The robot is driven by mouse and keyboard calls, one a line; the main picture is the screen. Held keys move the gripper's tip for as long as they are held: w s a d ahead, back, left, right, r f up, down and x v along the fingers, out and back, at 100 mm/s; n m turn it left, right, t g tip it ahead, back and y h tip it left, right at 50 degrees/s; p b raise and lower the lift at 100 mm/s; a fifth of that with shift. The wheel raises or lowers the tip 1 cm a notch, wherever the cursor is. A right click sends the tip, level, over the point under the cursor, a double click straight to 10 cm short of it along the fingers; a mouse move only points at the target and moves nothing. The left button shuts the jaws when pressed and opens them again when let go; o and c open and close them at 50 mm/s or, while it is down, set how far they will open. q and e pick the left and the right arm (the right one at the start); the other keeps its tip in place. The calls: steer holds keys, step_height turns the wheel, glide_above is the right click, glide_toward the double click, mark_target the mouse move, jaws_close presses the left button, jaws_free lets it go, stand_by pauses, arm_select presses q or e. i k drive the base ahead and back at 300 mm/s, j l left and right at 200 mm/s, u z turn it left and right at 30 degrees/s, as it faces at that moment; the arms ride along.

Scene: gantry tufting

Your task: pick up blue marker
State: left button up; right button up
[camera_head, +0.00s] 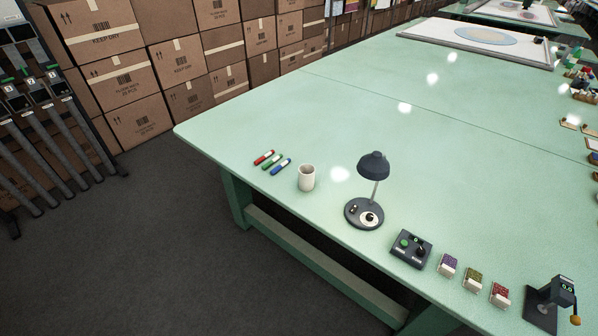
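The blue marker (281,166) lies on the green table near its front left edge. It is the rightmost of three markers in a row. A green marker (272,160) lies beside it, and a red marker (264,157) lies left of that. A white cup (306,177) stands upright just right of the blue marker, apart from it. Neither of my grippers shows in the head view.
A dark desk lamp (373,165) and a control box (411,249) stand right of the cup on the table (330,110). Several small yarn-coloured blocks (473,279) sit further right. Cardboard boxes (180,60) are stacked behind. The table's middle is clear.

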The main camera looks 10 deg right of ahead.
mark_target(275, 169)
steer(key=i+j+z, duration=0.1)
steer(key=z, duration=0.35)
steer(key=i+j+z, duration=0.1)
steer(key=z, duration=0.35)
steer(key=j+z, duration=0.45)
steer(key=i+j+z, duration=0.15)
steer(key=j+z, duration=0.15)
steer(key=j, duration=0.8)
steer(key=j+z, duration=0.3)
steer(key=j, duration=0.8)
steer(key=k+j+z, duration=0.1)
steer(key=j+z, duration=0.15)
steer(key=j, duration=0.85)
